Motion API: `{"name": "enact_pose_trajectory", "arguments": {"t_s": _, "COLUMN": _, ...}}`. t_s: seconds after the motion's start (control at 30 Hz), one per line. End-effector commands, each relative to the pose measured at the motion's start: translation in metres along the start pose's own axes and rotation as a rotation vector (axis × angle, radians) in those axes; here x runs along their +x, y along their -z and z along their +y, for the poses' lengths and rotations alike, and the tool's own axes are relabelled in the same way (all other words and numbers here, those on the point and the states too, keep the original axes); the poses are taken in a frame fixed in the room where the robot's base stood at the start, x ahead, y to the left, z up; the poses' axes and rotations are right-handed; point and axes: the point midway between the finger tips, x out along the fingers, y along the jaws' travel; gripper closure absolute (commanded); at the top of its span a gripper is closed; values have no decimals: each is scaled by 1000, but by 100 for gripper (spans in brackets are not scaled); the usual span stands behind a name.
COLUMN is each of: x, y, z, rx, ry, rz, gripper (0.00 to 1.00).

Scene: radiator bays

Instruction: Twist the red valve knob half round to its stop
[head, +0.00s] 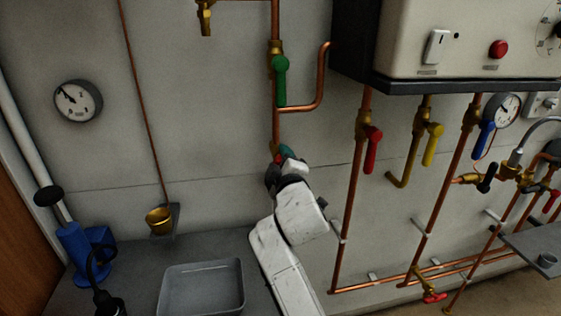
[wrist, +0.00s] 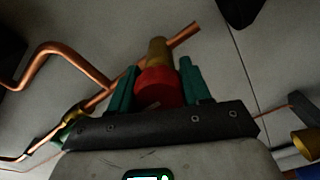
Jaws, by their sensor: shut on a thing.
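The red valve knob (wrist: 158,88) sits on a brass valve body (wrist: 157,52) on a copper pipe in the wrist view. My gripper (wrist: 158,68) has its two teal fingers on either side of the knob and is shut on it. In the head view my gripper (head: 285,153) is at the lower end of the vertical copper pipe, below the green lever. There the knob is mostly hidden behind my gripper, with only a sliver of red showing. I cannot tell how far the knob is turned.
A green lever valve (head: 280,80) is just above my gripper. A curved copper branch (head: 322,85) and the boiler casing (head: 445,45) are to the right, with red (head: 373,150) and yellow (head: 433,145) levers below it. A grey tray (head: 165,296) stands lower left.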

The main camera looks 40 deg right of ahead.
Motion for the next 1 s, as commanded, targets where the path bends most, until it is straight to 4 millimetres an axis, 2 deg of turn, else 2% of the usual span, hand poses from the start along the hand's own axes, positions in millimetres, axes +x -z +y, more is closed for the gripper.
{"name": "enact_pose_trajectory", "arguments": {"t_s": 0.03, "x": 0, "y": 0, "z": 0, "rx": 0, "ry": 1, "rz": 0, "gripper": 71}}
{"name": "enact_pose_trajectory", "arguments": {"t_s": 0.17, "x": 0, "y": 0, "z": -1, "rx": 0, "ry": 1, "rz": 0, "gripper": 83}}
{"name": "enact_pose_trajectory", "arguments": {"t_s": 0.57, "x": 0, "y": 0, "z": -2, "rx": 88, "ry": 1, "rz": 0, "gripper": 83}}
{"name": "enact_pose_trajectory", "arguments": {"t_s": 1.0, "x": 0, "y": -1, "z": -3, "rx": 461, "ry": 3, "rz": 1, "gripper": 83}}
